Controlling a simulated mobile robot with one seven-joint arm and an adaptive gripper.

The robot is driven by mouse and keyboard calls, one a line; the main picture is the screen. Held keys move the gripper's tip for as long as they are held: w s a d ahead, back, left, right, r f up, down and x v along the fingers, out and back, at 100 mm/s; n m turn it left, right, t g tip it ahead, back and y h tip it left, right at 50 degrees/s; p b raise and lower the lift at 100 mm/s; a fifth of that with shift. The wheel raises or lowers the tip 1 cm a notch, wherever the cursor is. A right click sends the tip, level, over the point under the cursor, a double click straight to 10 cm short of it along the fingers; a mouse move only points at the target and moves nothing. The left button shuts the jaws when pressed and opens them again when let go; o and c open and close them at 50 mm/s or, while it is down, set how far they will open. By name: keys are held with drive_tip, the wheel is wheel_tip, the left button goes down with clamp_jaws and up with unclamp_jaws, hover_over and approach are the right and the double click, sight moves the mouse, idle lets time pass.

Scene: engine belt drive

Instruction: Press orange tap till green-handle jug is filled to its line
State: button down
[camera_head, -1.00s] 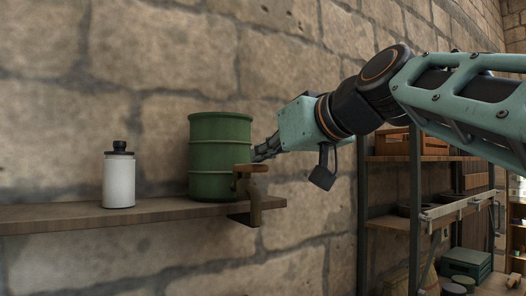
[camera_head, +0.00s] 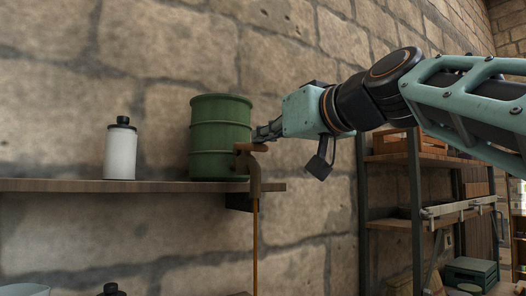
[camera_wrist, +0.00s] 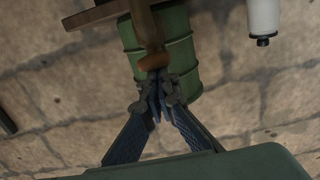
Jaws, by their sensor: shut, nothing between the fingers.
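The orange-brown tap (camera_head: 254,170) sits at the front of a green barrel (camera_head: 220,120) on a wall shelf. A thin amber stream (camera_head: 255,235) runs straight down from its spout. My gripper (camera_head: 262,135) is shut and empty, with its fingertips at the tap's lever (camera_head: 250,147). In the wrist view the shut fingertips (camera_wrist: 160,86) meet just at the orange lever end (camera_wrist: 154,61), against the barrel (camera_wrist: 178,50). The green-handle jug cannot be made out; the stream's lower end leaves the bottom of the head view.
A white bottle with a black cap (camera_head: 120,150) stands left of the barrel on the wooden shelf (camera_head: 60,185). A metal rack (camera_head: 362,215) with crates stands to the right. Tops of a pale round item (camera_head: 25,290) and a dark cap (camera_head: 112,290) show at the bottom edge.

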drive_tip(key=f+b, duration=0.1)
drive_tip(key=b, duration=0.1)
drive_tip(key=shift+f+t+b, duration=0.15)
drive_tip(key=shift+t+b, duration=0.15)
drive_tip(key=shift+b, duration=0.05)
drive_tip(key=shift+y+b, duration=0.3)
drive_tip(key=shift+s+r, duration=0.1)
drive_tip(key=shift+r, duration=0.1)
idle(2.0)
drive_tip(key=s+d+r+p, duration=0.1)
drive_tip(key=s+d+r, duration=0.3)
drive_tip(key=s, duration=0.5)
drive_tip(key=shift+d+p, duration=0.3)
drive_tip(key=shift+d, duration=0.85)
drive_tip(key=shift+f, duration=0.15)
idle(0.3)
